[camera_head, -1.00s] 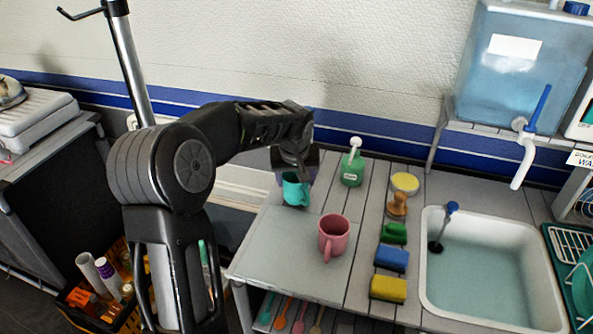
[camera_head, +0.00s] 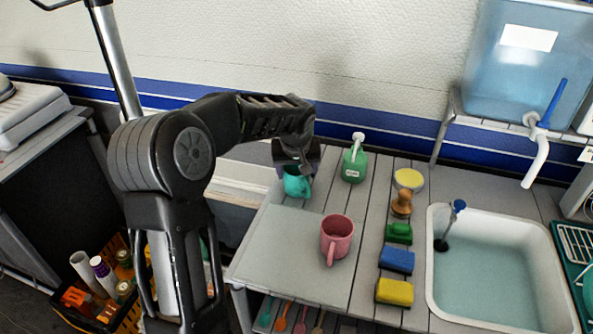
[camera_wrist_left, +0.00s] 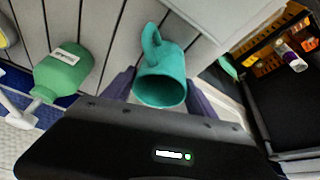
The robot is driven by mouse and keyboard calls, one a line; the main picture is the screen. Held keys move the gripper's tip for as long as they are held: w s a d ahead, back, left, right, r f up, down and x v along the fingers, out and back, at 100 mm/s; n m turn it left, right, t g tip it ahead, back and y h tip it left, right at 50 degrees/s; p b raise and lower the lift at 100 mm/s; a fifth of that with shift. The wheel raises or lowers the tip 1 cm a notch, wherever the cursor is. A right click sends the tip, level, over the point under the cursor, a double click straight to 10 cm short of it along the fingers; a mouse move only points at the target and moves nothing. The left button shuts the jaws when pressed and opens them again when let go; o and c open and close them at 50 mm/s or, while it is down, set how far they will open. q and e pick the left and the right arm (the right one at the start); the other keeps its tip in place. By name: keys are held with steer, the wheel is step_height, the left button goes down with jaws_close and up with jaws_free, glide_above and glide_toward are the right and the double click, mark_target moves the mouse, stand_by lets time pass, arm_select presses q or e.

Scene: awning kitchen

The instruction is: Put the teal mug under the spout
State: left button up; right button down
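The teal mug (camera_head: 297,184) is at the back left of the counter, below my left gripper (camera_head: 297,165). In the left wrist view the teal mug (camera_wrist_left: 162,78) sits between the two purple-grey fingers of my left gripper (camera_wrist_left: 160,92), which press close along both sides. Its handle points away from the wrist and its mouth faces the camera. I cannot tell whether its base touches the counter. The white spout (camera_head: 536,162) with a blue lever hangs from the blue water tank (camera_head: 515,75) above the sink's back right. My right gripper is not in view.
A pink mug (camera_head: 336,238) stands on the pale mat (camera_head: 285,262). A green dispenser (camera_head: 354,165) stands behind it. A brush (camera_head: 401,204) and several sponges (camera_head: 396,261) line up left of the sink (camera_head: 500,311). A dish rack (camera_head: 578,245) is at the right.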

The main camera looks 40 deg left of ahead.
arm_select(q)
steer(key=o, duration=0.4)
steer(key=shift+c, duration=0.2)
steer(key=shift+r, duration=0.1)
steer(key=shift+r+p, duration=0.2)
steer(key=shift+p, duration=0.1)
steer(key=b+v, duration=0.1)
steer(key=v, duration=1)
steer(key=shift+s+r, duration=0.15)
steer(key=shift+r, duration=0.2)
steer(key=shift+d, duration=0.1)
